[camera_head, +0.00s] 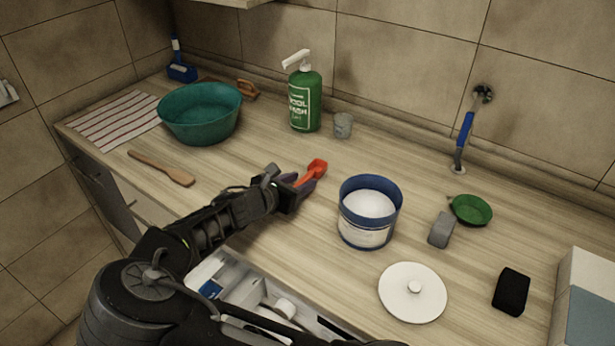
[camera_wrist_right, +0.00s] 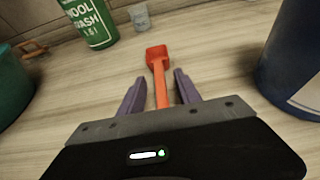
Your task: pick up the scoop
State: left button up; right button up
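The red scoop (camera_head: 315,171) is on the wooden counter, left of the blue-rimmed tub of white powder (camera_head: 369,203). In the right wrist view the scoop (camera_wrist_right: 158,66) points away from me, its bowl at the far end and its handle running back between my fingers. My right gripper (camera_head: 304,183) is at the scoop's handle. In the wrist view its two purple fingers (camera_wrist_right: 160,88) are open, one on each side of the handle, with a gap on both sides. The handle's near end is hidden behind the gripper body. My left gripper is not in view.
A green wash bottle (camera_head: 305,101) and a small grey cup (camera_head: 343,125) stand behind the scoop. A teal basin (camera_head: 200,113) and wooden spatula (camera_head: 161,168) are at left. A white lid (camera_head: 412,292) lies at front right. An open drawer (camera_head: 245,283) is below the counter edge.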

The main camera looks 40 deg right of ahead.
jog(key=shift+x, duration=0.9)
grip_shut()
